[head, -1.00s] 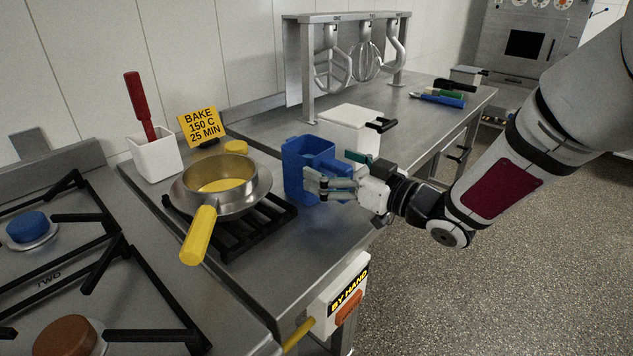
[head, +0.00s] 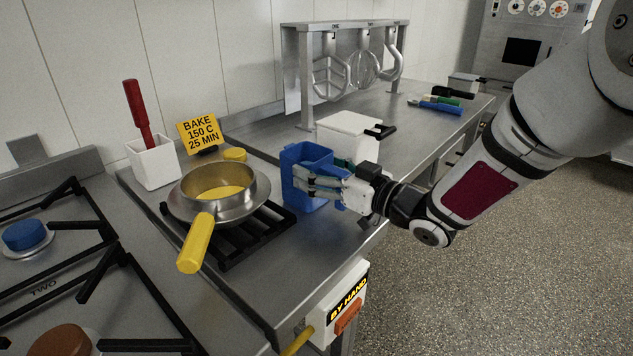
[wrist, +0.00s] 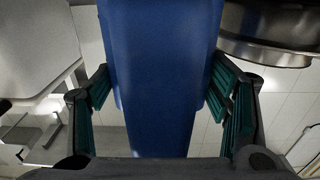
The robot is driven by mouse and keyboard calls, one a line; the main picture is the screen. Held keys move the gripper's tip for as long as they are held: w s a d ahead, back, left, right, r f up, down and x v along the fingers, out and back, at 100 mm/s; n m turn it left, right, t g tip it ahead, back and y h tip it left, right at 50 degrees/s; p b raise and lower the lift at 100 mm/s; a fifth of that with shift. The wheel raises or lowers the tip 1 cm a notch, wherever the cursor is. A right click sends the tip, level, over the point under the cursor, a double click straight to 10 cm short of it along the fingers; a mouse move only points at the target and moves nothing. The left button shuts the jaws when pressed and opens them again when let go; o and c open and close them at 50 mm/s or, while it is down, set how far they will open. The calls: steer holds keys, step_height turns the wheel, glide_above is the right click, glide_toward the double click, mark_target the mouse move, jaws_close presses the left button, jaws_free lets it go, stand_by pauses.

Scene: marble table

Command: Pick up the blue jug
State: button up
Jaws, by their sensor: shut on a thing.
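The blue jug (head: 294,168) stands upright on the steel counter in the head view, just right of the pan. My gripper (head: 318,180) reaches it from the right and is shut on it, with its fingers along the jug's handle side. In the wrist view the blue jug (wrist: 160,70) fills the middle, between the two green-padded fingers of my gripper (wrist: 165,105). The handle is mostly hidden by the fingers in the head view. I cannot see any gap between the jug and the counter.
A steel pan (head: 257,200) with a yellow handle sits on a black rack (head: 243,248) close left of the jug. A white lidded container (head: 348,128) stands close behind. A white pot (head: 154,166) holds a red-handled tool. Clear floor lies right of the counter.

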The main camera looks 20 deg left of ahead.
steer(key=shift+r, duration=0.1)
steer(key=shift+r, duration=0.45)
steer(key=s+d+r+p, duration=0.2)
steer(key=s+d+r, duration=0.2)
steer(key=s+d, duration=0.5)
steer(key=s, duration=0.4)
steer(key=shift+d, duration=0.15)
steer(key=o, duration=1.2)
steer(key=c, duration=0.8)
